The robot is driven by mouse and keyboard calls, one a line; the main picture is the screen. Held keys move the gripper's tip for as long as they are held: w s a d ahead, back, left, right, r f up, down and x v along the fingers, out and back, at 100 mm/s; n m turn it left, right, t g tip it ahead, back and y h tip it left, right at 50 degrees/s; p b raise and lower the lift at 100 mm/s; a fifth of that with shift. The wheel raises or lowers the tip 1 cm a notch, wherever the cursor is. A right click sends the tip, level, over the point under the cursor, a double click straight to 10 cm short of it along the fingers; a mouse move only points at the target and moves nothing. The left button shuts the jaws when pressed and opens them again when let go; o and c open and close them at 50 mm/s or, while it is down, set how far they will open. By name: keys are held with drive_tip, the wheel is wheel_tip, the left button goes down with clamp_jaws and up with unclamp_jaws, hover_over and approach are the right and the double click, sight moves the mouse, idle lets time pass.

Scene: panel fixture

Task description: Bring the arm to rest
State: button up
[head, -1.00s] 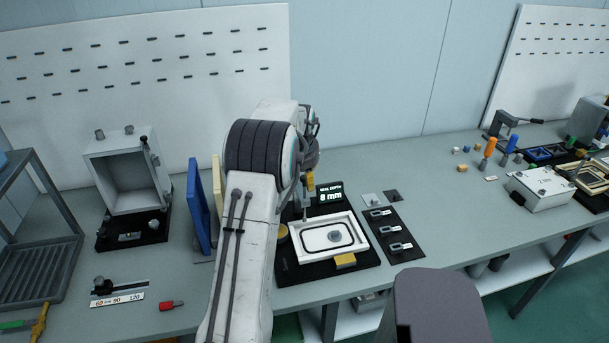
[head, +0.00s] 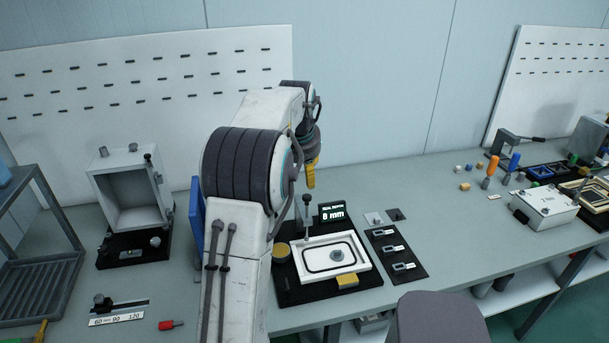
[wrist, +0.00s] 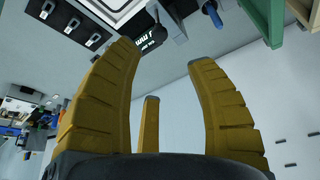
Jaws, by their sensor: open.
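My gripper (wrist: 165,105) shows in the wrist view with its yellow fingers spread and nothing between them. In the head view my gripper (head: 312,172) is small and partly hidden behind my arm, raised above the bench behind the seal fixture. The panel fixture (head: 335,255) is a white frame with a dark ring seal and a grey round centre, on a black base. My gripper is apart from the fixture and touches nothing that I can see.
A grey open box (head: 130,190) and a blue panel (head: 197,220) stand left of my arm. A black mat with metal parts (head: 397,252) lies right of the fixture. A white box (head: 545,207) stands farther right. The bench between them is mostly clear.

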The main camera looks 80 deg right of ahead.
drive_tip(key=shift+r, duration=0.1)
idle(0.7)
drive_tip(key=w+a+f+y, duration=0.2)
drive_tip(key=a+f+y, duration=0.2)
drive_tip(key=a+f, duration=0.7)
drive_tip(key=w+a+r+n+t, duration=0.1)
drive_tip(key=w+a+r+n, duration=0.2)
drive_tip(key=a, duration=1.1)
drive_tip(key=w+a+r+n+t, duration=0.2)
drive_tip(key=w+a+n, duration=0.6)
drive_tip(key=a, duration=0.6)
drive_tip(key=w+a+r+n+t, duration=0.1)
drive_tip(key=w+a+r+n, duration=0.3)
drive_tip(key=a, duration=1)
drive_tip(key=shift+w+a+n+t+y, duration=0.3)
drive_tip(key=shift+w+a+n, duration=0.1)
drive_tip(key=shift+w+n, duration=0.95)
